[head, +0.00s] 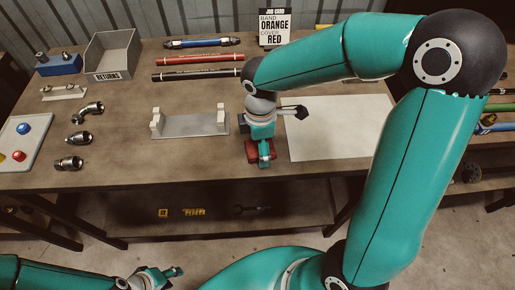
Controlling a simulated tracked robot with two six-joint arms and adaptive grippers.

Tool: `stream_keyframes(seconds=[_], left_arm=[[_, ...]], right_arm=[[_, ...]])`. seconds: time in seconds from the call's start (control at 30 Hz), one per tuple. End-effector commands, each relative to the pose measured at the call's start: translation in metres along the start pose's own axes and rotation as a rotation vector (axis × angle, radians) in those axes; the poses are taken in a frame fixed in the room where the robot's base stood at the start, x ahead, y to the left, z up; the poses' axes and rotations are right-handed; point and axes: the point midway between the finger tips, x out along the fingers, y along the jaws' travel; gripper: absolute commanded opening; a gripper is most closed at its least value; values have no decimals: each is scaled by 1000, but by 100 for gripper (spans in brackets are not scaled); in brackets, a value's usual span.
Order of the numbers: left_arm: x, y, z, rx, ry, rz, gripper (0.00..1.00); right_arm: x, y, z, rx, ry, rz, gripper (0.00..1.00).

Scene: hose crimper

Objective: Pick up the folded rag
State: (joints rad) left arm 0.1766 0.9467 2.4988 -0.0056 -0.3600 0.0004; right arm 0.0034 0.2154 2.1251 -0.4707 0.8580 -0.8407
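The folded rag (251,153) is a small dark red bundle near the front edge of the workbench. My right gripper (265,158) points down right over it and hides part of it. From this angle I cannot tell whether its fingers are closed on the rag or only around it. My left gripper (172,279) is low at the bottom left, in front of the bench and away from the rag. It holds nothing that I can see, and its finger opening is too small to judge.
A white sheet (340,128) lies right of the rag and a grey metal cradle (190,125) left of it. Hoses (200,59), steel fittings (78,138), a grey returns bin (112,55) and a job card (274,27) are also on the workbench (150,179).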

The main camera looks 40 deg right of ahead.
Motion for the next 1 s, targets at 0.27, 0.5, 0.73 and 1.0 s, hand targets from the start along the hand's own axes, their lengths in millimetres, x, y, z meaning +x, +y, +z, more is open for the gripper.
stream_keyframes(seconds=[0.27, 0.5, 0.73, 1.0], left_arm=[[0, 0, 0, 0, 0, 0, 40], [0, 0, 0, 0, 0, 0, 40], [0, 0, 0, 0, 0, 0, 40], [-2, 1, 0, 0, 0, 0, 40]], right_arm=[[0, 0, 0, 0, 0, 1, 48], [-1, 0, 0, 0, 1, 1, 32], [-5, 1, 0, 0, 2, 3, 32], [-35, 1, -1, 0, 3, 6, 32]])
